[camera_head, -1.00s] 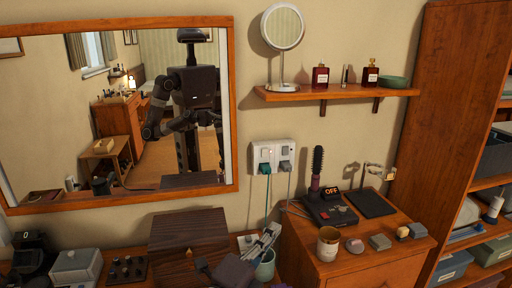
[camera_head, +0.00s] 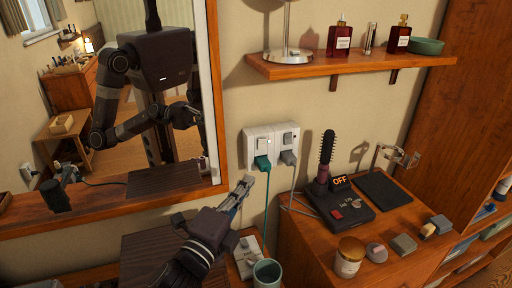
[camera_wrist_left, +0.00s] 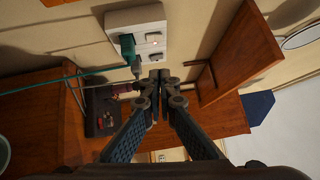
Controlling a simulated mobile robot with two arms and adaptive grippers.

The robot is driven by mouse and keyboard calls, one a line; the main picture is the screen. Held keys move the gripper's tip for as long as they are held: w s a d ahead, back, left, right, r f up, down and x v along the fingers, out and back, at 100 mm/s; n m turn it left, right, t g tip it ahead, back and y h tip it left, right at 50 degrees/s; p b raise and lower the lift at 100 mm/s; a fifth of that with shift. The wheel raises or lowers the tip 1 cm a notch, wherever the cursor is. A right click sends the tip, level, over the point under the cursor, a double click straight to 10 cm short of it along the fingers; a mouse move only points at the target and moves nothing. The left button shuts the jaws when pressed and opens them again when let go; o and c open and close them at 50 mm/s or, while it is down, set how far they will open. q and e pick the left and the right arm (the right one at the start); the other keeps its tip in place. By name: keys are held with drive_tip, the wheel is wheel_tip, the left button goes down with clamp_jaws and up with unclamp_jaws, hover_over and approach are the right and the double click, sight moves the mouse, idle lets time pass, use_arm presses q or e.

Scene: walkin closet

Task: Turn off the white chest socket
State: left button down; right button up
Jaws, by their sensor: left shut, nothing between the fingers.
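The white double socket (camera_head: 272,143) is on the wall between the mirror and the chest. A green plug (camera_head: 262,163) sits in its left half and a grey plug (camera_head: 288,157) in its right half, each below a rocker switch. A small reddish light shows by the left switch (camera_head: 263,144). The socket (camera_wrist_left: 118,20) also shows at the top of the left wrist view, turned sideways. My left gripper (camera_head: 247,183) is shut and empty, below and left of the socket, apart from it. In the wrist view its fingertips (camera_wrist_left: 160,76) are together. My right gripper is out of view, except possibly as a mirror reflection.
A wooden shelf (camera_head: 350,65) juts out above the socket. A brown chest (camera_head: 310,258) at right carries a hot-air brush (camera_head: 326,155) on a dark base with an OFF display, a jar (camera_head: 349,257) and small blocks. Cords hang below the plugs. A mirror (camera_head: 208,95) is at left.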

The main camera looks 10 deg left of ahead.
use_arm(q)
drive_tip(key=p, duration=0.3)
approach(264, 141)
drive_tip(key=w+d, duration=0.2)
drive_tip(key=d, duration=0.1)
drive_tip(key=shift+w+a+r+p, duration=0.1)
drive_tip(key=shift+w+a+p, duration=0.25)
drive_tip(key=shift+w, duration=0.3)
drive_tip(key=shift+w+a+p, duration=0.3)
drive_tip(key=shift+w+p, duration=0.05)
drive_tip(key=shift+w, duration=0.25)
drive_tip(key=shift+w+a+r+p, duration=0.1)
drive_tip(key=shift+w+a+p, duration=0.25)
drive_tip(key=shift+w, duration=0.3)
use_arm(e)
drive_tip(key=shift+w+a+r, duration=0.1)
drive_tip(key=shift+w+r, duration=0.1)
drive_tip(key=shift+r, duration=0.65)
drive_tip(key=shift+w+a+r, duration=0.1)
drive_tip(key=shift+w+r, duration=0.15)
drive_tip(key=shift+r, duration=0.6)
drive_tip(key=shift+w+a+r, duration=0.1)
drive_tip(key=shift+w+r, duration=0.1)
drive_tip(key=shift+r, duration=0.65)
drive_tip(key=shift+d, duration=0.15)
